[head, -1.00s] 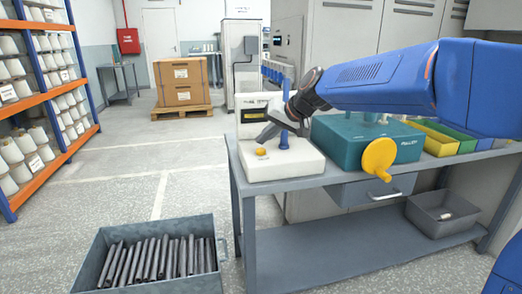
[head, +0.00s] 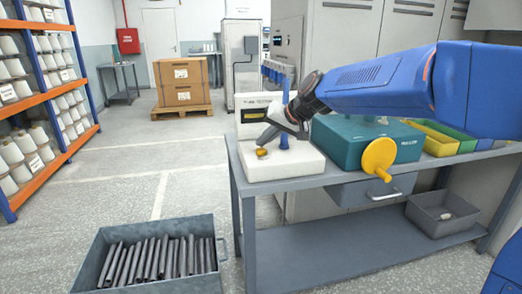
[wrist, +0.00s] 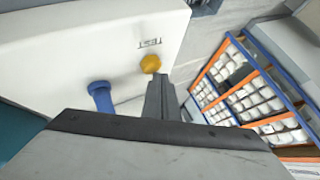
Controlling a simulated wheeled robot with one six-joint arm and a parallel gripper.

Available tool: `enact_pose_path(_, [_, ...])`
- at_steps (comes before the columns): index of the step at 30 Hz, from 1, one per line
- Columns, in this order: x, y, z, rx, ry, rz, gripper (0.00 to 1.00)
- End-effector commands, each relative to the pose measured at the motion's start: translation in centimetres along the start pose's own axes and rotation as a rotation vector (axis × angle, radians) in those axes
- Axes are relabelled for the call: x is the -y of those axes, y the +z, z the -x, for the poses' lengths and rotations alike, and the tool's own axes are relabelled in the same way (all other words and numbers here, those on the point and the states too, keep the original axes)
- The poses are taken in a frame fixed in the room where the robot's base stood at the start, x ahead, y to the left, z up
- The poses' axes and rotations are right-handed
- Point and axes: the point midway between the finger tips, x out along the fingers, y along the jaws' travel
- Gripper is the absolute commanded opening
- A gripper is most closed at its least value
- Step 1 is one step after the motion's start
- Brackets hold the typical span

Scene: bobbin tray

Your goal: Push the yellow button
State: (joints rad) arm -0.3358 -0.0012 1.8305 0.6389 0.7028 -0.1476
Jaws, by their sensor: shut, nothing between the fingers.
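The yellow button (head: 261,153) sits on the white base of a test device (head: 285,168) at the left end of the bench. My gripper (head: 263,144) is shut and empty. Its tips are right at the button in the head view and hide part of its top. In the wrist view the button (wrist: 150,63) shows just past the tips of my gripper (wrist: 159,77). I cannot tell whether the tips touch it or whether it is pressed down.
A blue post (head: 283,140) stands on the device just right of the button. A teal box (head: 345,145) with a yellow hand wheel (head: 379,158) is farther right. A grey bin of dark rods (head: 150,285) is on the floor.

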Motion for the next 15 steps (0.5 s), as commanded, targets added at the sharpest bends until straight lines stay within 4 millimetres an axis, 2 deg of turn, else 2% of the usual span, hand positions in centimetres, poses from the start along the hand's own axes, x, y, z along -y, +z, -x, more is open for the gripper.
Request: enact_pose_path(15, [-0.27,0.26,-0.37,0.0,0.0,0.0,0.0])
